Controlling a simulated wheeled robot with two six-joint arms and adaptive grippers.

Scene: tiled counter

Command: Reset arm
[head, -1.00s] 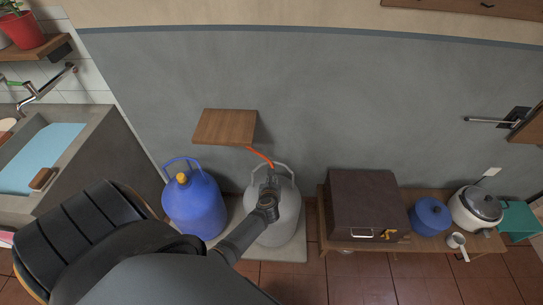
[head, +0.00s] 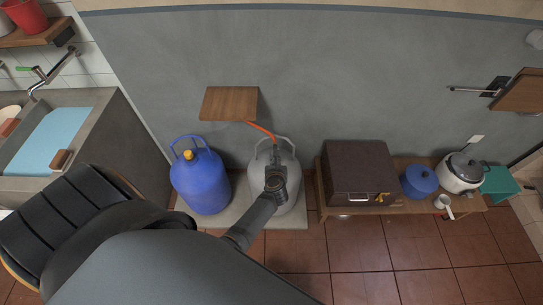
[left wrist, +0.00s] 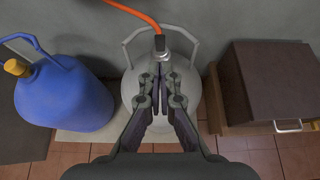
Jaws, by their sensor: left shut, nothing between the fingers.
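My left gripper (head: 276,158) is in front of the upper part of a grey gas cylinder (head: 290,190) in the head view. In the left wrist view the gripper (left wrist: 161,72) is shut and empty, its dark fingers together. They point at the cylinder's valve (left wrist: 160,45), where an orange hose (left wrist: 133,12) joins. Whether the fingertips touch the valve I cannot tell. The gripper and forearm hide part of the cylinder (left wrist: 131,88). My right gripper is not in view.
A blue gas cylinder (head: 202,182) stands to the left, and a small wooden shelf (head: 229,103) is on the wall above. To the right a low bench (head: 321,195) carries a brown box (head: 358,172), a blue pot (head: 419,181) and a rice cooker (head: 462,173). The sink counter (head: 120,125) is at left.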

